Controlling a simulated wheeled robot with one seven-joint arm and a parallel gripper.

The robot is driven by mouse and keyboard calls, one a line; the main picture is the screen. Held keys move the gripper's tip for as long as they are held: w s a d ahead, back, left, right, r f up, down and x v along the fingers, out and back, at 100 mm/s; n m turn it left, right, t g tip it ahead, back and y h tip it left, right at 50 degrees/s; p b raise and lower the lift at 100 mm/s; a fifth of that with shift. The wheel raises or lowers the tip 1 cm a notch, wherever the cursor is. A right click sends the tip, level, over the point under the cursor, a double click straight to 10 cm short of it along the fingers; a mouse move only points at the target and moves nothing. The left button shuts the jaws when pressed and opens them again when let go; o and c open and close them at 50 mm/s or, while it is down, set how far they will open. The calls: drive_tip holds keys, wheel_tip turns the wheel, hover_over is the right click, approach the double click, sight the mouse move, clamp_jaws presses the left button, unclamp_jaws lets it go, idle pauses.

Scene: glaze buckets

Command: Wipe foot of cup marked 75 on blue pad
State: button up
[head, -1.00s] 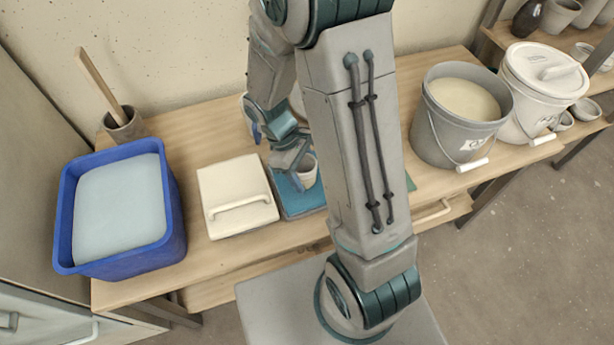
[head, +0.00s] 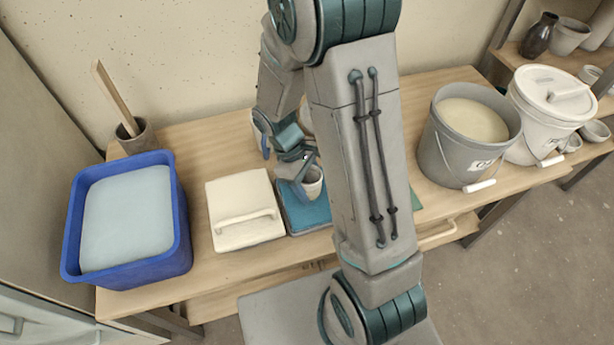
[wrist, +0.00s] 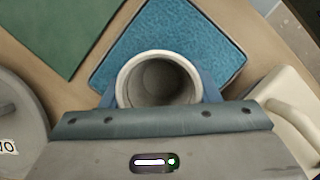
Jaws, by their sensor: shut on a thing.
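My gripper (wrist: 158,95) is shut on a pale cup (wrist: 180,85), with a finger on each side of it. In the wrist view I look down into the cup's open mouth, so its foot and any mark are hidden. The blue pad (wrist: 195,35) lies directly under the cup; I cannot tell whether the foot touches it. In the head view the cup (head: 314,182) is upright or nearly so over the blue pad (head: 312,217), partly covered by my gripper (head: 303,182).
A cream lid with a handle (head: 243,205) lies left of the pad, beside a blue tub (head: 180,235). A green mat (wrist: 50,35) and a grey round thing (wrist: 15,125) lie on the pad's other side. A grey bucket (head: 447,155) and a white lidded bucket (head: 525,115) stand right.

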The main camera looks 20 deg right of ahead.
drive_tip(key=shift+s, duration=2.2)
wheel_tip(320, 180, up, 7)
drive_tip(key=p, duration=0.6)
